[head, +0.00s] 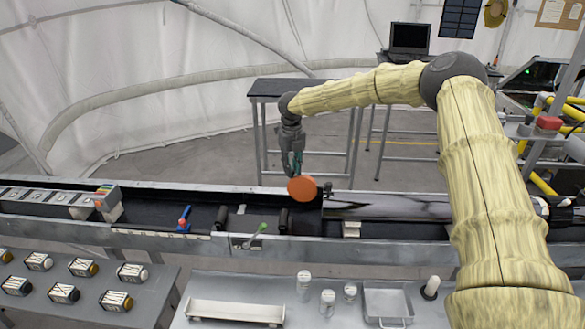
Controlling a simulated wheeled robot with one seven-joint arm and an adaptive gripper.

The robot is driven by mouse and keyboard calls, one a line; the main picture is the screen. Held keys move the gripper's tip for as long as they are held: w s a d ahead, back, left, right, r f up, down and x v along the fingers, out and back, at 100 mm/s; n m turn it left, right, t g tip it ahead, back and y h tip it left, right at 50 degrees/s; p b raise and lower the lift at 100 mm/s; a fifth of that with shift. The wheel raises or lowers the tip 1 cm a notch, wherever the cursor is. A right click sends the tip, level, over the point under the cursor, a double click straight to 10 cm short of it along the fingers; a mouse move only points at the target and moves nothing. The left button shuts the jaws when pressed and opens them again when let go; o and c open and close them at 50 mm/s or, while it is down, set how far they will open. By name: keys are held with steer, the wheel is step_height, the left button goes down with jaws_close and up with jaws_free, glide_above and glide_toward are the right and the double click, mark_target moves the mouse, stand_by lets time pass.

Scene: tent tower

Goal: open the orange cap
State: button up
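The orange cap (302,189) is a round disc in the middle of the head view. It stands on edge above the long bench, near the left end of a dark, shiny tube (390,208). Its face is turned toward the camera. My gripper (293,168) points down just above and left of the cap, with its fingertips close to or at the cap's upper edge. The fingers are small and partly overlap, so I cannot tell whether they are open or touch the cap.
The long bench (70,227) crosses the view, with a blue-and-red clamp (184,220) and a green-tipped lever (255,236) left of the cap. White jars (328,300) and a metal tray (387,302) stand on the front table. A dark-topped table (285,87) stands behind.

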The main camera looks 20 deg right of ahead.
steer(key=o, duration=0.3)
steer(key=shift+o, duration=0.2)
step_height(320, 180, up, 12)
stand_by(0.5)
stand_by(0.4)
